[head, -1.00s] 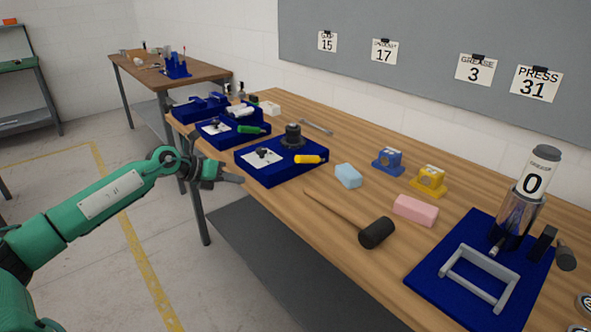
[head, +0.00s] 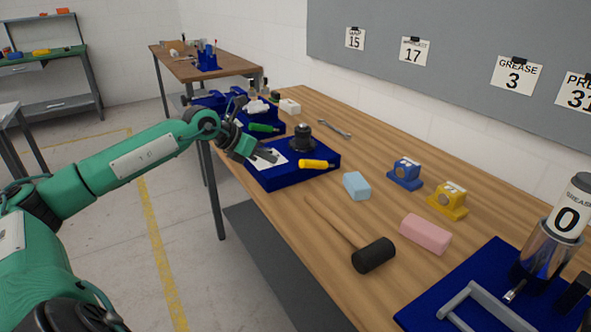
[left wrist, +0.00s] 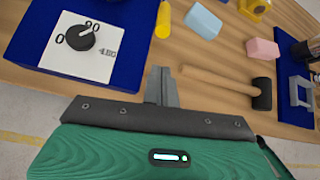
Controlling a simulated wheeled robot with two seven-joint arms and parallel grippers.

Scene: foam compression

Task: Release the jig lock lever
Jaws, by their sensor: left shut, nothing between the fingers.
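The jig is a blue block (head: 285,180) at the near edge of the table, with a black round fixture (head: 302,140) and a yellow handle (head: 317,164) on it. In the left wrist view, a white plate (left wrist: 105,66) on the blue block bears a black dial-like lever (left wrist: 80,38) between the marks 0 and 90, its pointer towards 90. In the head view, my left gripper (head: 272,157) is over the plate and hides the lever. In the left wrist view, its fingers (left wrist: 163,88) are together, empty and apart from the lever. My right gripper is out of view.
Another blue block with a green handle (head: 263,127) stands just behind. A light-blue block (head: 357,186), a black mallet (head: 373,255), a pink block (head: 426,234) and blue and yellow fixtures lie to the right. A wrench (head: 335,128) lies behind the jig.

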